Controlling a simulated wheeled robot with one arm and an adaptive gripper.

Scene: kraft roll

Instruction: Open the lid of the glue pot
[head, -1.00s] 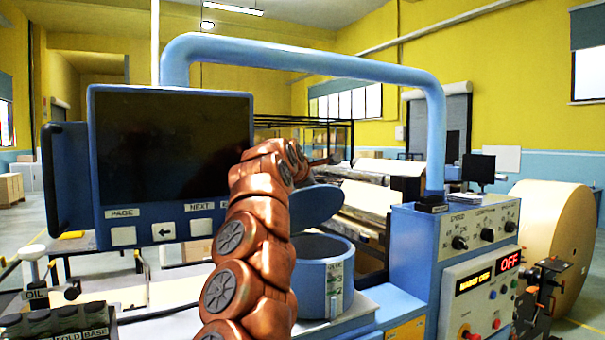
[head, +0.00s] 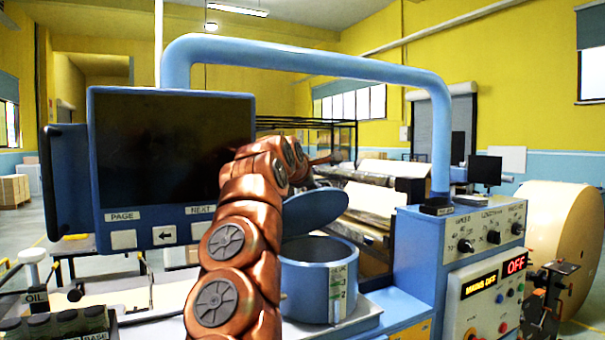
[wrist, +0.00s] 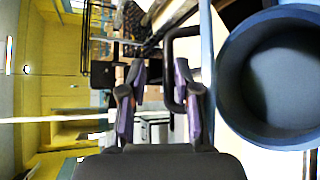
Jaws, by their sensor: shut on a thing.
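The glue pot (head: 306,288) is a round blue pot with a label on its side, on the machine's ledge right of my arm in the head view. Its blue lid (head: 316,212) stands raised and tilted above the rim, so the mouth is uncovered. In the wrist view the pot's open mouth (wrist: 285,85) is at the right, and the lid shows edge-on as a thin blue strip (wrist: 207,55). My gripper (wrist: 157,92) is shut on the dark looped handle (wrist: 169,72) beside the lid. The fingers' contact is partly hidden.
A dark screen panel (head: 165,145) stands left of my arm. A blue tube frame (head: 310,62) arches over the pot. A control cabinet (head: 480,250) with knobs and an OFF display stands close at right. An oil can (head: 32,272) is at lower left.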

